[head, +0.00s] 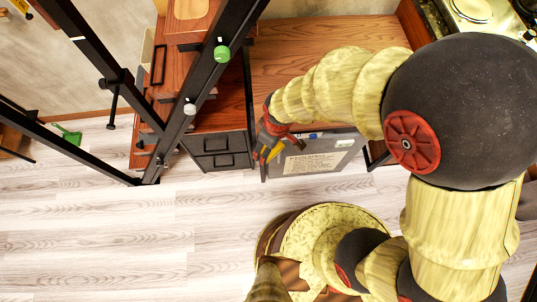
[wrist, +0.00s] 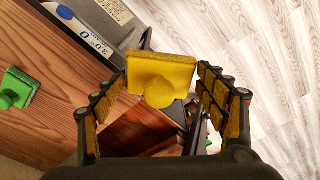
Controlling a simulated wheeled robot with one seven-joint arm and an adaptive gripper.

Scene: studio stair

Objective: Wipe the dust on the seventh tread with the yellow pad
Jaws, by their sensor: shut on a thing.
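My gripper (head: 270,145) hangs beside the front edge of a wooden surface in the head view. In the wrist view its two segmented fingers (wrist: 158,98) stand on either side of the yellow pad (wrist: 160,72), which has a round knob facing the camera. The gripper is shut on the pad, though the exact contact at the knob is hard to see. Reddish-brown wooden treads (head: 190,35) rise at upper left in the head view, between black metal stringers. I cannot tell which is the seventh tread, and I see no clear dust.
A grey case (head: 318,160) with a printed label stands close to my gripper. A green pad (wrist: 15,90) lies on the wooden surface (head: 300,40). A black drawer unit (head: 218,150) is left of the gripper. A green dustpan (head: 68,136) lies at far left. Pale floor is clear in front.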

